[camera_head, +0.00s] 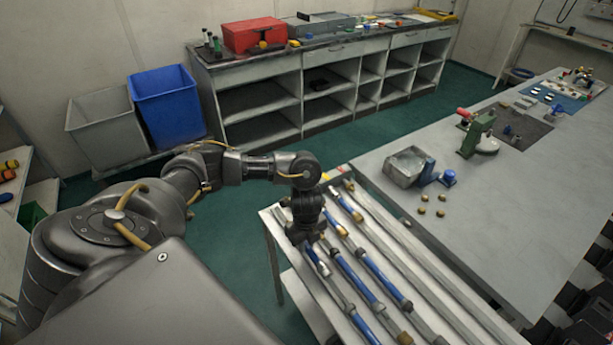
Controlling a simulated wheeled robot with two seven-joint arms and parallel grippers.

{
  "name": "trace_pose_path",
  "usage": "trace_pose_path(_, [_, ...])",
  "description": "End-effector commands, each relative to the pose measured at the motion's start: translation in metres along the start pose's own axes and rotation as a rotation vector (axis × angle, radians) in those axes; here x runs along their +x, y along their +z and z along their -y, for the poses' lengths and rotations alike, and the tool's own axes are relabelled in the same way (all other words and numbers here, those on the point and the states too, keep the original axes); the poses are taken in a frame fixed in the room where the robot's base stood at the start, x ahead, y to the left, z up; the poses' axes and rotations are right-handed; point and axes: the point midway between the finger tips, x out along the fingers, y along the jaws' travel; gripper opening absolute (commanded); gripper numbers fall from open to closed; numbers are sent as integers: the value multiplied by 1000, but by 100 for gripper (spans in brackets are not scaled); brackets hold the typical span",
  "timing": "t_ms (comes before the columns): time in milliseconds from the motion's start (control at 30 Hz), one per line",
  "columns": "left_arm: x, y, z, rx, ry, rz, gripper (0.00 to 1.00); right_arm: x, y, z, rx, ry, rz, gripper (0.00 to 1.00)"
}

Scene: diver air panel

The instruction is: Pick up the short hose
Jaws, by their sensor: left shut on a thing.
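Several blue hoses with metal and brass ends lie in the grooves of a pale rack (440,291) in the lower middle of the head view. My left gripper (306,238) points down over the rack's left part. It is shut on a blue hose (318,262), whose near part shows just below the fingers. The fingers hide the rest of the grip, and I cannot tell whether this hose is clear of its groove. Other blue hoses (384,280) lie to the right of it. Which one is the short hose is hard to tell. My right gripper is not in view.
A grey workbench (480,215) stands right of the rack, with a metal tray (405,167), a green vise (477,133) and small brass fittings (422,211). Shelves (330,95), a blue bin (166,105) and a grey bin (105,130) stand behind. Green floor lies between.

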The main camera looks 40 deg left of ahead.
Motion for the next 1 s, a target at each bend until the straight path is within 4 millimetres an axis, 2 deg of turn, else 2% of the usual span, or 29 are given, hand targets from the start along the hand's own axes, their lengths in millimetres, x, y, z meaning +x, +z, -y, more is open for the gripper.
trace_pose_path(67, [-20,1,1,1,-3,3,0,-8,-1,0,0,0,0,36])
trace_pose_path(333, [-80,-49,16,10,-6,3,0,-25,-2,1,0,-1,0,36])
trace_pose_path(500, [-93,-90,25,10,-3,1,0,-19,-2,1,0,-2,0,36])
trace_pose_path(633, [-102,-112,30,7,-1,2,0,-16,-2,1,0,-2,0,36])
trace_pose_path(800, [-111,-129,34,2,0,1,0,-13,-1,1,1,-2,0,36])
trace_pose_path(1000, [-114,-136,36,0,1,1,0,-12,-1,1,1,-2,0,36])
